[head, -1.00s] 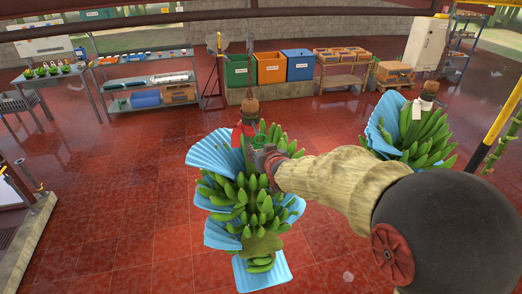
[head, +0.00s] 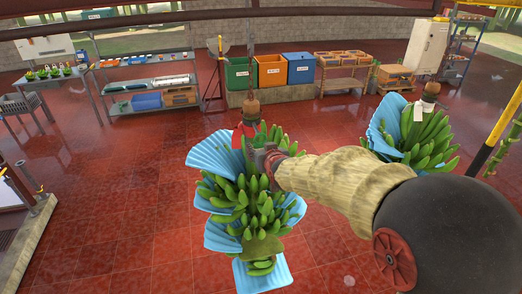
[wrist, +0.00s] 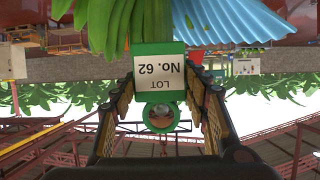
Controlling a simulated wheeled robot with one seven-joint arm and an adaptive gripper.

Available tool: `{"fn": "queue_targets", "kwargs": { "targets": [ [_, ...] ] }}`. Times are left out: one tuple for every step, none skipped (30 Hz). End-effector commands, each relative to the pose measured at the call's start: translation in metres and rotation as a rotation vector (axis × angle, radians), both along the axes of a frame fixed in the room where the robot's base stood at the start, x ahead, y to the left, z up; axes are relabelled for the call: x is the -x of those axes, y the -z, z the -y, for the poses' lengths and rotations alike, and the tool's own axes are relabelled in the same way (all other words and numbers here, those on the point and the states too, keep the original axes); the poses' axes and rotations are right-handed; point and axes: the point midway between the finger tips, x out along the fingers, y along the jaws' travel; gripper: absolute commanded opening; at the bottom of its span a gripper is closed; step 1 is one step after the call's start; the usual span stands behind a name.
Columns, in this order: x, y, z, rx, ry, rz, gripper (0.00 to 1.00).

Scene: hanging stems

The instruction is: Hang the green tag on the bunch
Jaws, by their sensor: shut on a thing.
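The near bunch (head: 240,215) of green bananas, with blue sheets between its hands, hangs from a brown stem (head: 252,108) in the head view. My gripper (head: 263,156) is at the upper right side of this bunch, just below the stem. In the wrist view, which is upside down, my gripper (wrist: 160,100) is shut on the green tag (wrist: 159,47). The tag has a white label reading "LOT No. 62" and a round ring end (wrist: 161,117) between the fingers. Green bananas (wrist: 108,22) show close to the tag; I cannot tell if they touch.
A second bunch (head: 412,140) with a white tag (head: 418,111) hangs to the right, behind my arm. Green, orange (head: 271,70) and blue bins stand at the back. Shelves (head: 150,85) stand at the back left. The red floor (head: 110,200) at left is clear.

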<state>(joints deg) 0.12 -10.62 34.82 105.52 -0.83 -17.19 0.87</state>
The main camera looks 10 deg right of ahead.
Motion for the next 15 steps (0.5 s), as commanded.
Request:
{"fn": "queue_targets", "kwargs": {
  "targets": [
    [-0.0012, 0.0003, 0.0, 0.0, 0.0, 0.001, 0.31],
    [-0.0017, 0.0003, 0.0, 0.0, 0.0, 0.001, 0.31],
    [-0.0025, 0.0001, 0.0, 0.0, 0.0, 0.001, 0.31],
    [-0.003, 0.0, 0.0, 0.0, 0.0, 0.001, 0.31],
    [-0.0036, -0.0001, 0.0, 0.0, 0.0, 0.001, 0.31],
    [-0.0044, -0.0001, 0.0, 0.0, 0.0, 0.002, 0.31],
    [-0.005, -0.0002, 0.0, 0.0, 0.0, 0.002, 0.31],
    [-0.0055, -0.0001, 0.0, 0.0, 0.0, 0.002, 0.31],
    [-0.0062, -0.0001, 0.0, 0.0, 0.0, 0.002, 0.31],
    [-0.0067, 0.0, 0.0, 0.0, 0.0, 0.002, 0.31],
    [-0.0072, 0.0001, 0.0, 0.0, 0.0, 0.001, 0.31],
    [-0.0079, 0.0003, 0.0, 0.0, 0.0, 0.001, 0.31],
    [-0.0084, 0.0004, 0.0, 0.0, 0.0, 0.001, 0.31],
    [-0.0089, 0.0005, 0.0, 0.0, 0.0, 0.001, 0.31],
    [-0.0096, 0.0006, 0.0, 0.0, 0.0, 0.0, 0.31]
  ]
}}
